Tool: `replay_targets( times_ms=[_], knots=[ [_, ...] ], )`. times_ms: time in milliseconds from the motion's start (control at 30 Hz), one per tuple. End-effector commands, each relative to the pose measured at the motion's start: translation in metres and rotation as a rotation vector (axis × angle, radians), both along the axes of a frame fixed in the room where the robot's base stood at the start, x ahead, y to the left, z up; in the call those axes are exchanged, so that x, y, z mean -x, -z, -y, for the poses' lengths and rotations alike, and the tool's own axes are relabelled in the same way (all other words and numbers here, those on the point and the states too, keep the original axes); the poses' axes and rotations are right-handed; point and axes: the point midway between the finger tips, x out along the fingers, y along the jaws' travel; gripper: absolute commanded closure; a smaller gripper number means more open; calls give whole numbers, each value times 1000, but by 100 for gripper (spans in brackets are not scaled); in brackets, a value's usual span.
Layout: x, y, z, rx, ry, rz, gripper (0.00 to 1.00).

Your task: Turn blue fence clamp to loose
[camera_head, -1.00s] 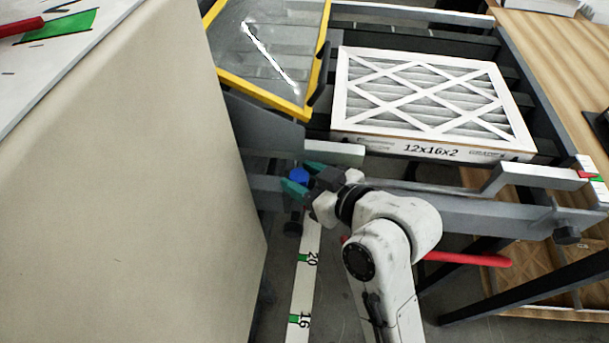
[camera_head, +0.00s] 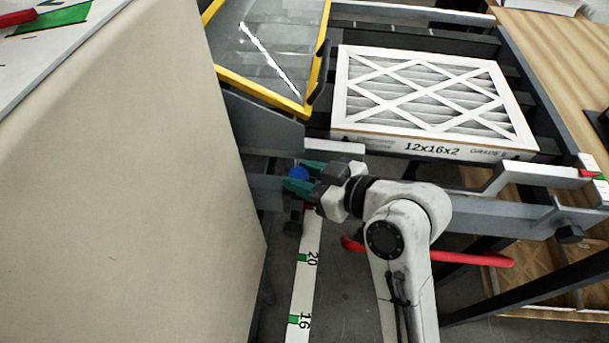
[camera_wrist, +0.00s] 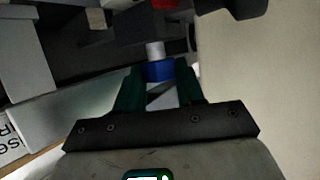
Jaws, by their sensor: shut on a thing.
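The blue fence clamp (camera_head: 299,173) is a small round knob on the grey rail, left of the boxed filter. My gripper (camera_head: 302,176) reaches it from the right, its teal fingers on either side of the knob. In the wrist view, the blue clamp (camera_wrist: 160,71) sits between the teal fingertips (camera_wrist: 159,78), with a pale shaft behind it. The gripper is shut on the clamp. The fingers partly cover the knob in the head view, and I cannot read its turn angle.
The filter box (camera_head: 430,100) marked 12x16x2 lies on the dark frame. A yellow-edged clear guard (camera_head: 265,55) stands to its left. A large beige panel (camera_head: 120,180) fills the left. A scale strip (camera_head: 303,275) runs below the clamp, and a red bar (camera_head: 460,258) passes behind my arm.

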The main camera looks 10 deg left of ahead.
Motion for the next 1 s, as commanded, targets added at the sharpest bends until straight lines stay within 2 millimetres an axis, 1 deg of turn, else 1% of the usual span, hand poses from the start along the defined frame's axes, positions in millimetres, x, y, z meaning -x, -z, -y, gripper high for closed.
replay_targets(
  times_ms=[167, 200, 300, 533, 667, 767, 1000],
  knots=[
    [0, 0, 0, 1, 0, -1, 92],
    [0, 0, 0, 1, 1, 0, 61],
    [0, 0, 0, 1, 1, 0, 52],
    [0, 0, 0, 1, 1, 0, 51],
    [3, -3, 6, 0, 2, 1, 51],
    [9, -7, 17, -1, 4, 2, 51],
    [32, -25, 54, -1, 4, 2, 51]
  ],
)
